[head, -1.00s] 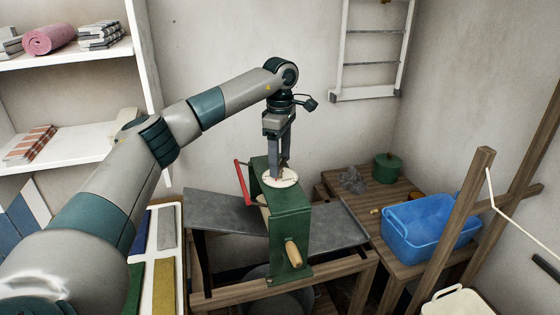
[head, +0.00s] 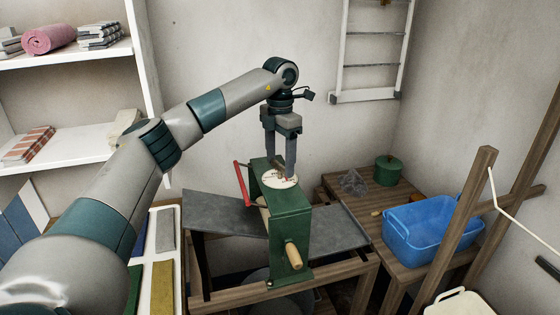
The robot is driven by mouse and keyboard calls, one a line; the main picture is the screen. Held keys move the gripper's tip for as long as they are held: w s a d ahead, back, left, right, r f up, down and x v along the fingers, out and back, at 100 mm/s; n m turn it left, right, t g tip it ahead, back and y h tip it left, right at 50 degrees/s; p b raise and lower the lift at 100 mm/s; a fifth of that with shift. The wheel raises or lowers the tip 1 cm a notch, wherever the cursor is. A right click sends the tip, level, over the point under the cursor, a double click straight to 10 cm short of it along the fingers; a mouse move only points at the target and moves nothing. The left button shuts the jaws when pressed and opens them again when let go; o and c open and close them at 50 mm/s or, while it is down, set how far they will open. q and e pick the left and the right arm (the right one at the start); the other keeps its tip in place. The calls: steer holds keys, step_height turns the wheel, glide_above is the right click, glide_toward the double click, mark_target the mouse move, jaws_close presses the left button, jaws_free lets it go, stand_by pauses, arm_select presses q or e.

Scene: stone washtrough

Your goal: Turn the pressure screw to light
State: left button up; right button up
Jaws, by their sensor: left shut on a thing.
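A green mangle (head: 290,222) stands on a wooden stand, with a white round dial (head: 270,183) on its top. The pressure screw (head: 281,168) rises from the middle of the dial. My left gripper (head: 281,170) points straight down over the dial, and its two fingers are shut on the screw's small handle. The fingers partly hide the screw. The dial's marks are too small to read. My right gripper is not in view.
A red lever (head: 241,184) is on the mangle's left side and a wooden crank handle (head: 293,255) on its front. Grey boards (head: 222,213) extend to both sides. A blue tub (head: 432,226) and a green pot (head: 388,171) stand at the right.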

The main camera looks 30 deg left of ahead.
mark_target(280, 164)
arm_select(q)
steer(key=n, duration=0.5)
steer(key=shift+r, duration=0.1)
stand_by(0.3)
steer(key=o, duration=1.1)
steer(key=shift+c, duration=0.2)
steer(key=shift+b, duration=0.3)
steer(key=shift+r, duration=0.65)
step_height(280, 164, up, 16)
steer(key=b, duration=0.1)
